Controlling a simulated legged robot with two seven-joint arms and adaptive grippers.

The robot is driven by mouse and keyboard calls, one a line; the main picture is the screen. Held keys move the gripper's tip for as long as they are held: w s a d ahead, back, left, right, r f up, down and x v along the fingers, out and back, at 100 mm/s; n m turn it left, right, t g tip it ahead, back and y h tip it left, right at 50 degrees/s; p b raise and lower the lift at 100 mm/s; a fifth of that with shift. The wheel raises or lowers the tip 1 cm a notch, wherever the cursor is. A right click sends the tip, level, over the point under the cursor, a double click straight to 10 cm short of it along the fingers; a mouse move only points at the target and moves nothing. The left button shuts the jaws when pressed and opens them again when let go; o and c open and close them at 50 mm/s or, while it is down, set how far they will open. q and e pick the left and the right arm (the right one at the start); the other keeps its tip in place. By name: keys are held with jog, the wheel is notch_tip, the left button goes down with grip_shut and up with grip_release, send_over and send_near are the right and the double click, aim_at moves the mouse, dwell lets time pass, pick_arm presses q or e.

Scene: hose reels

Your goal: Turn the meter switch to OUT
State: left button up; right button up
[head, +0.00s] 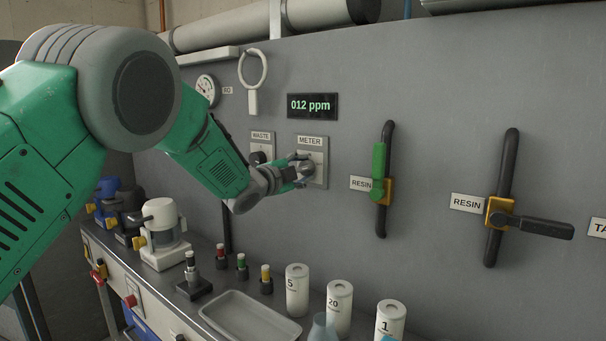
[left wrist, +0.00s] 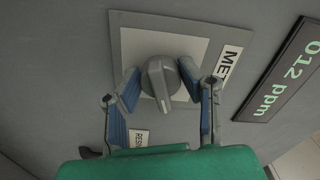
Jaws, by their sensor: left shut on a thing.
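The meter switch (left wrist: 158,82) is a grey rotary knob on a pale square plate with a METER label (head: 310,141) on the wall. In the left wrist view its ridge stands between my two blue-padded fingers. My left gripper (head: 302,170) reaches the knob from the left and is shut on it. In the head view the fingers cover much of the knob, and I cannot read any IN or OUT marking. The display (head: 312,106) above the plate reads 012 ppm. My right gripper is not in view.
A WASTE switch (head: 260,156) sits just left of the meter plate. Two RESIN valves (head: 380,175) (head: 503,212) are on black pipes to the right. The bench below holds a tray (head: 248,316), white cartridges (head: 297,290), small capped vials and a white pump (head: 163,233).

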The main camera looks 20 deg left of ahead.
pick_arm(q)
jog(key=shift+f, duration=0.1)
jog(key=o, duration=1.1)
jog(key=shift+d, duration=0.1)
jog(key=shift+s, duration=0.1)
jog(key=v, duration=1.1)
jog(key=shift+s, duration=0.3)
